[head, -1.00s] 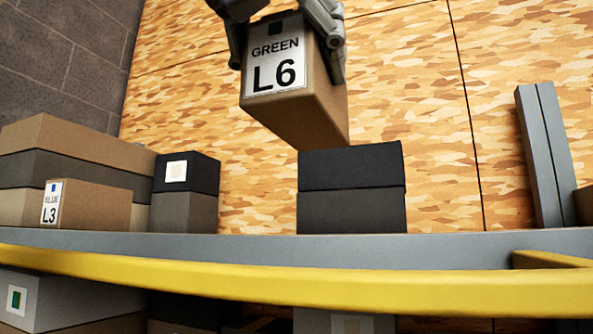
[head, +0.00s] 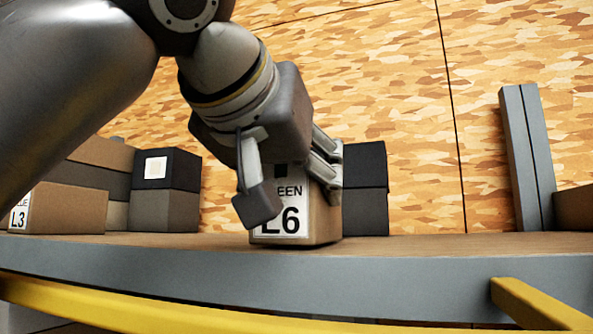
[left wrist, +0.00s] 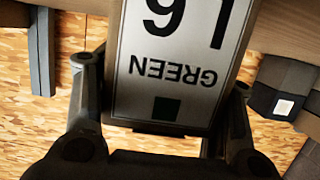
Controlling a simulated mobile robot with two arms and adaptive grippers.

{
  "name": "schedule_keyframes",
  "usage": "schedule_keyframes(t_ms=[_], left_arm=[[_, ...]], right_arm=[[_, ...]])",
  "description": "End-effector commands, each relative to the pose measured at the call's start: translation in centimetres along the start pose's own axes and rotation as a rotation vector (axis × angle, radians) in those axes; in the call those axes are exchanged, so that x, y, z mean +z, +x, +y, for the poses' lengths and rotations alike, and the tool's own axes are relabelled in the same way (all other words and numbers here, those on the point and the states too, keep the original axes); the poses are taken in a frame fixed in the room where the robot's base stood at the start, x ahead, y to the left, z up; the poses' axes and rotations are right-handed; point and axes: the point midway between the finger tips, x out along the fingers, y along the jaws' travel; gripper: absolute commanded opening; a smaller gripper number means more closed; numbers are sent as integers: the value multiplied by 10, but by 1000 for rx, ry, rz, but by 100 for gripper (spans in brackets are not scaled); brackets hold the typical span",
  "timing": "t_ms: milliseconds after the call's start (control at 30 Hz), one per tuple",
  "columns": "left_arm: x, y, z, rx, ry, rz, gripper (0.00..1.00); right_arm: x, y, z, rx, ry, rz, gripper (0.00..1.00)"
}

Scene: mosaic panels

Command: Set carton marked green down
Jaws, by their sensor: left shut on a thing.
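The brown carton marked GREEN L6 (head: 321,222) is upright on the shelf board (head: 420,245), its base appearing to touch the board near the front edge. My left gripper (head: 297,188) comes down from above and is shut on the carton, one finger on each side. The finger and hand hide part of the label in the head view. In the left wrist view, the carton's label (left wrist: 175,70) appears upside down between the two fingers (left wrist: 165,125). My right gripper is not in view.
Stacked dark boxes (head: 365,200) stand close behind the carton to the right. A black-and-grey stack (head: 178,210) and brown carton L3 (head: 65,210) are at the left. A grey upright (head: 528,160) stands at the right. A yellow beam (head: 545,305) runs below the shelf. The board between dark boxes and upright is clear.

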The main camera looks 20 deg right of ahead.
Motion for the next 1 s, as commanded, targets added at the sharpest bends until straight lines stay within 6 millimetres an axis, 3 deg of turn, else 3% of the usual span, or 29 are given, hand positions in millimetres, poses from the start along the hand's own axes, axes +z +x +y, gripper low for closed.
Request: schedule_keyframes(t_ms=[433,467,500,667,1000], left_arm=[[4,0,0,1,-1,7,8],[6,2,0,1,0,1,62],[5,1,0,0,0,1,67],[5,1,0,0,0,1,85],[3,0,0,0,0,1,85]], right_arm=[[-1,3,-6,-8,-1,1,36],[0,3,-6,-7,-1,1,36],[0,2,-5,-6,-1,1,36],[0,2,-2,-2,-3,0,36],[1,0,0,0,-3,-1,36]])
